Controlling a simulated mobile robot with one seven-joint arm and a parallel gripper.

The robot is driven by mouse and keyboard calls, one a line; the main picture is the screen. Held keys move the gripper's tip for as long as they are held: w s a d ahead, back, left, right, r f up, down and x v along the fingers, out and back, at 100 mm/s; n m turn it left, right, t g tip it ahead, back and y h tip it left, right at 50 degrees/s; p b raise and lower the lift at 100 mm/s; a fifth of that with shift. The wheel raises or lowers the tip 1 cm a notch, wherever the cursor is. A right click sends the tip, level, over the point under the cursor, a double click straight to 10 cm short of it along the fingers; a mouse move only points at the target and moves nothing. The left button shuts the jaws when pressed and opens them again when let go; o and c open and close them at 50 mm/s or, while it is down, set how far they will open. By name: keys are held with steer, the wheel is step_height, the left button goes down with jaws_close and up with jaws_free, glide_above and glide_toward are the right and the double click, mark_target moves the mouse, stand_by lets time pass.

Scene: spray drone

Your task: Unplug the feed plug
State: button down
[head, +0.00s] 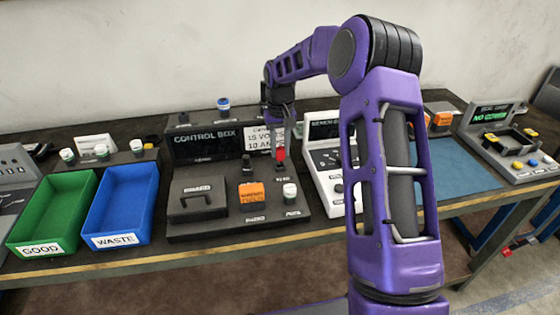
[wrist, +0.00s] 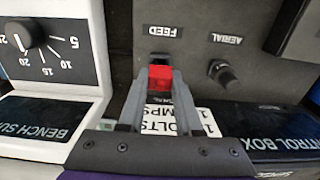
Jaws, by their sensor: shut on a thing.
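The feed plug (head: 280,155) is red and stands at the right side of the control box (head: 205,225), above a small label. In the wrist view the red plug (wrist: 160,77) sits between the fingertips of my gripper (wrist: 159,84), just by the FEED label (wrist: 162,31). My gripper (head: 279,150) points down from above and is shut on the plug. A dark part shows at the plug's far side. The plug's lower end is hidden, so I cannot tell whether it is seated in its socket.
An AERIAL connector (wrist: 225,76) stands beside the plug. The bench supply (head: 328,130) is close on the right. An orange block (head: 252,195) and a white-capped knob (head: 290,192) are on the box's front. Green (head: 22,235) and blue (head: 95,230) bins stand left.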

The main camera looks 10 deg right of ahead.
steer(key=shift+r, duration=1.35)
